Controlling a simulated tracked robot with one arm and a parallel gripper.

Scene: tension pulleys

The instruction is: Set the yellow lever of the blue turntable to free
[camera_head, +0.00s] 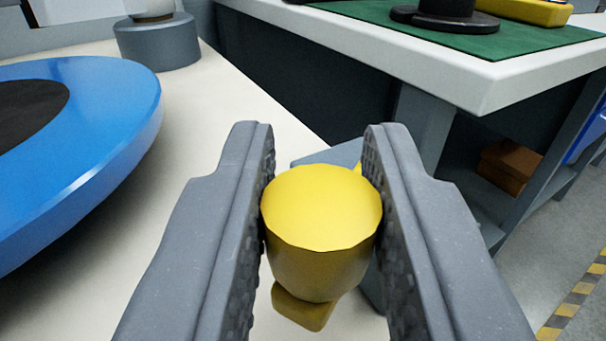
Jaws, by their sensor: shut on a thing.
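The yellow lever (321,215) shows its rounded knob between the two grey fingers of my gripper (318,205), in the middle of the view. Both fingers touch the knob's sides, and the gripper is shut on it. A short yellow part of the lever shows below the knob, and a small yellow bit shows behind it. The rest of the lever and its mount are mostly hidden by the knob and fingers. The blue turntable (125,110) is at the left, a round disc with a dark centre, cut off by the picture edge. It is apart from my gripper.
A pale surface (215,110) lies under the turntable. A grey round base (158,42) stands behind it. At the upper right is a white-edged workbench (490,85) with a green mat, its corner near my right finger. A brown box (508,165) sits on a shelf below.

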